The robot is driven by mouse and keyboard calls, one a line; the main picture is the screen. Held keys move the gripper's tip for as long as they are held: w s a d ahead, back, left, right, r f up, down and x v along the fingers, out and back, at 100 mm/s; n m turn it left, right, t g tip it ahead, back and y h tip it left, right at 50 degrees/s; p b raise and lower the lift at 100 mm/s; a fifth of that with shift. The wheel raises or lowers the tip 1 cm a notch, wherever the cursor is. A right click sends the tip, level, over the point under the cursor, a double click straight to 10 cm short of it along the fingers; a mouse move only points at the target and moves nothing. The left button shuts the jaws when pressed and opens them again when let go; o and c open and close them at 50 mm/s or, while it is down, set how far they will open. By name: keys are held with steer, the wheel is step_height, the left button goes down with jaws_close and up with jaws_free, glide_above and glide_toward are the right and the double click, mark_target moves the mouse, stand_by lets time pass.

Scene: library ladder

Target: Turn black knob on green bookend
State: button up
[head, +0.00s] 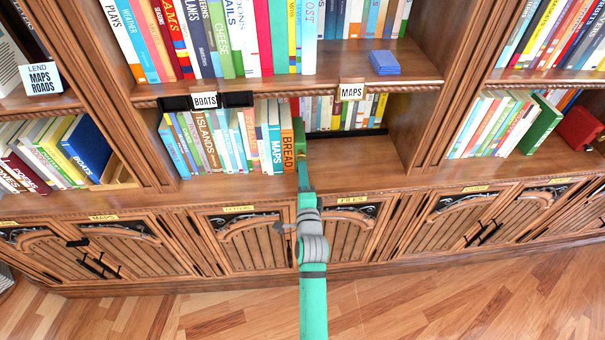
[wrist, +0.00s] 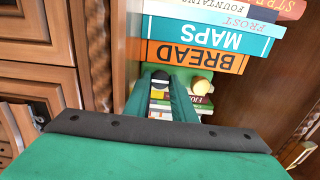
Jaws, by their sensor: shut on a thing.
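The green bookend (wrist: 181,73) stands against the end of a row of books, beside the orange BREAD book. In the wrist view it carries a black knob (wrist: 160,76) on the left and a brass-coloured knob (wrist: 202,86) on the right. My gripper (wrist: 161,82) reaches to the black knob, its two teal fingers on either side of it, shut on it. In the head view my gripper (head: 302,163) reaches into the middle lower shelf at the bookend (head: 299,137). The black knob cannot be made out there.
The BREAD book (head: 287,136) and other books fill the shelf left of the bookend. Bare shelf (head: 355,152) lies to its right. A blue book (head: 383,62) lies on the shelf above.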

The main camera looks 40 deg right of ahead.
steer(key=shift+f, duration=0.1)
steer(key=o, duration=1)
steer(key=shift+f, duration=0.1)
